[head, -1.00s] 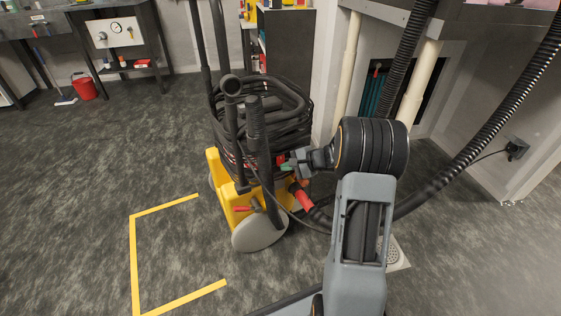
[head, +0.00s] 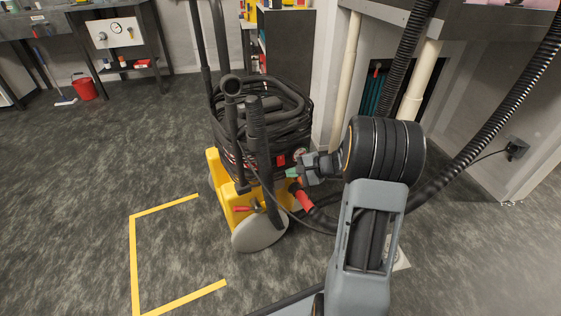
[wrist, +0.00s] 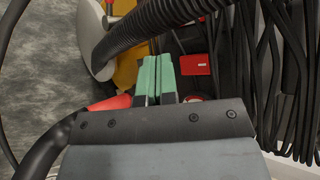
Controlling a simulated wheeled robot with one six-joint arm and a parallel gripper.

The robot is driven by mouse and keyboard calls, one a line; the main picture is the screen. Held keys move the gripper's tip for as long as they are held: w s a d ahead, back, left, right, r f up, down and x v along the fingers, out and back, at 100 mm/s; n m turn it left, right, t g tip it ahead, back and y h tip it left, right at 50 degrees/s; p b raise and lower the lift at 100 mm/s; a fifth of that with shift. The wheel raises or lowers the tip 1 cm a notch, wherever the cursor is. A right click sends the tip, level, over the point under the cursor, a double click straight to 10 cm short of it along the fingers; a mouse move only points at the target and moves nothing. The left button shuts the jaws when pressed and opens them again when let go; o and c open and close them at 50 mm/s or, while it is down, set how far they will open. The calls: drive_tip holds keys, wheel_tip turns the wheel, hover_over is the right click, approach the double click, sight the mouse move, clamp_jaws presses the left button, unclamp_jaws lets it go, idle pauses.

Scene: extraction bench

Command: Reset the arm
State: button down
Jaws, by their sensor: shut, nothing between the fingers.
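My gripper (head: 291,174) is at the right side of the yellow-and-black extraction machine (head: 229,200), close to its black hoses. In the wrist view its green fingertips (wrist: 155,76) are shut together with nothing between them. A ribbed black hose (wrist: 160,22) crosses just beyond the fingertips there. A red switch-like part (wrist: 195,65) shows to the right of the fingers; it also shows in the head view (head: 280,160). I cannot tell whether the fingers touch the machine.
A red cuff (head: 304,200) on a black hose lies just below my gripper. Large ribbed hoses (head: 484,125) and pale pipes (head: 421,80) stand at the right. A yellow floor marking (head: 134,262) and open floor lie at left. A red bucket (head: 84,88) stands farther back.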

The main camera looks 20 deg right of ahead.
drive_tip(key=s+a+r+n+g+h+p, duration=0.1)
drive_tip(key=s+a+r+n+g+p, duration=0.2)
drive_tip(key=r+p, duration=0.5)
drive_tip(key=s+a+r+n+g+h+p, duration=0.15)
drive_tip(key=s+a+r+p, duration=0.35)
drive_tip(key=r, duration=0.5)
drive_tip(key=s+a+r+n+g+h+p, duration=0.1)
drive_tip(key=s+a+r+n+p, duration=0.2)
drive_tip(key=r+p, duration=0.5)
drive_tip(key=s+r+n+h+p, duration=0.2)
drive_tip(key=s+r+n+p, duration=0.1)
drive_tip(key=r+p, duration=0.6)
drive_tip(key=s+r+n+t+h+p, duration=0.1)
drive_tip(key=s+r+n+h+p, duration=0.2)
drive_tip(key=s+r+p, duration=0.3)
wheel_tip(320, 180, up, 6)
drive_tip(key=p, duration=0.3)
drive_tip(key=shift+h, duration=0.25)
